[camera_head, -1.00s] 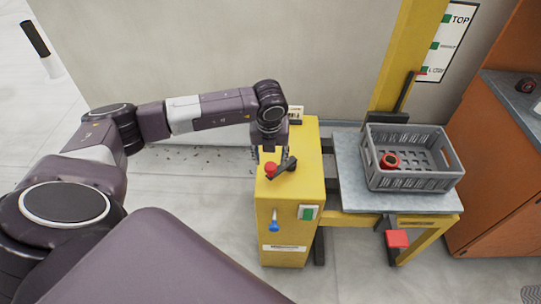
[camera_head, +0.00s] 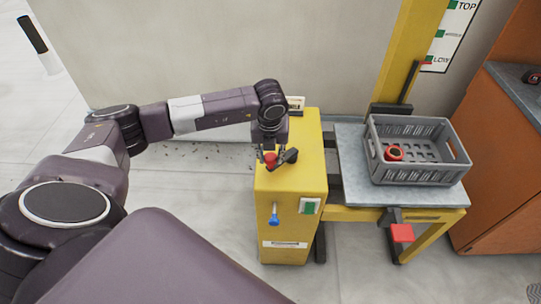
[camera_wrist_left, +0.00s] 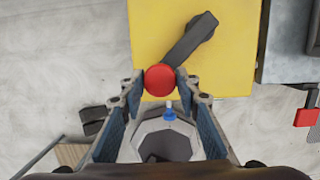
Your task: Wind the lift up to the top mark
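A yellow winch box (camera_head: 285,215) stands in front of the wall. A dark crank arm (camera_wrist_left: 192,40) with a red round knob (camera_wrist_left: 160,77) lies across its top; the knob also shows in the head view (camera_head: 269,159). My left gripper (camera_head: 271,153) points down over the knob. In the left wrist view its fingers (camera_wrist_left: 161,84) are apart on either side of the knob; firm contact does not show. The lift's platform (camera_head: 350,170) carries a grey crate (camera_head: 425,172) with a red item (camera_head: 393,153). My right gripper is out of view.
A blue-tipped lever (camera_head: 273,220) and a green switch (camera_head: 309,207) are on the box's front. A red pedal-like piece (camera_head: 402,233) sits below the platform. An orange cabinet (camera_head: 500,150) stands at the right.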

